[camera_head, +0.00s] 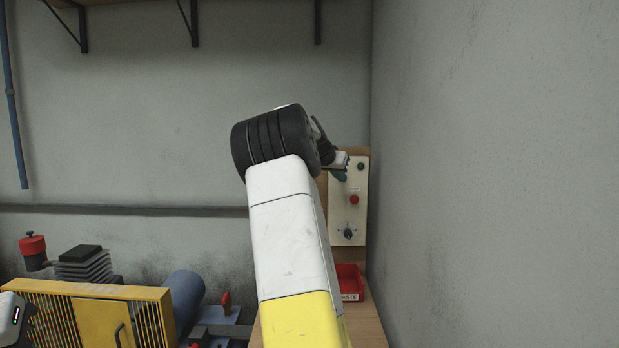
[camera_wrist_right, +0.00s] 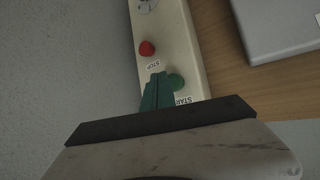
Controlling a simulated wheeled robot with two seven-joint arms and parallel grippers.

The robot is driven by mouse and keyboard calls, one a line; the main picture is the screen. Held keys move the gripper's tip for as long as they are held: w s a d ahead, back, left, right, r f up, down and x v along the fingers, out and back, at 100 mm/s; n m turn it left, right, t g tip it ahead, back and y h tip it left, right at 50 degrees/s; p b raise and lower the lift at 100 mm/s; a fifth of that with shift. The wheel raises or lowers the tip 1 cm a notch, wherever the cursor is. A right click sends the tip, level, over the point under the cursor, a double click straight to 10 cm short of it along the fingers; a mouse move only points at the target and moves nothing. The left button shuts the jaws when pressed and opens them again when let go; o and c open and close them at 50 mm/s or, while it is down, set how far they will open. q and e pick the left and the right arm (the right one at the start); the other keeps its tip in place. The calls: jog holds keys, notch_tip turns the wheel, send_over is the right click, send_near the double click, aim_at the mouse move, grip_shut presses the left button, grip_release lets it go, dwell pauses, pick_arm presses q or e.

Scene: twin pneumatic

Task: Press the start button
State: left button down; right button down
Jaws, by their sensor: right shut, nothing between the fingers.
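The start button (camera_wrist_right: 176,82) is a green round button on a pale control panel (camera_wrist_right: 178,35), with a partly hidden START label beside it. In the head view a dark green round button (camera_head: 361,166) shows near the panel's top. My right gripper (camera_wrist_right: 158,76) has teal fingers, shut and empty. Their tips overlap the green button's left edge in the wrist view; I cannot tell whether they touch it. In the head view the right gripper (camera_head: 341,175) is at the panel's upper left, partly hidden behind my wrist. My left gripper is not in view.
The red stop button (camera_head: 354,199) and a dark rotary knob (camera_head: 348,233) sit lower on the panel. A red bin (camera_head: 348,283) stands below on a wooden bench. A grey wall (camera_head: 490,170) rises close on the right. A yellow guard (camera_head: 95,312) stands at lower left.

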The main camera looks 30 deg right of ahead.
jog(key=shift+w+d, duration=0.15)
jog(key=shift+w, duration=0.1)
jog(key=shift+w+d, duration=0.25)
jog(key=shift+w, duration=0.2)
dwell(0.7)
jog(key=shift+s+a, duration=0.1)
jog(key=shift+s, duration=0.05)
jog(key=shift+s+a, duration=0.35)
jog(key=shift+s, duration=0.3)
jog(key=s, duration=0.1)
jog(key=s+a, duration=0.1)
jog(key=s, duration=0.1)
jog(key=s+a, duration=0.1)
jog(key=shift+s+a, duration=0.2)
jog(key=shift+a, duration=0.05)
dwell(0.3)
dwell(0.5)
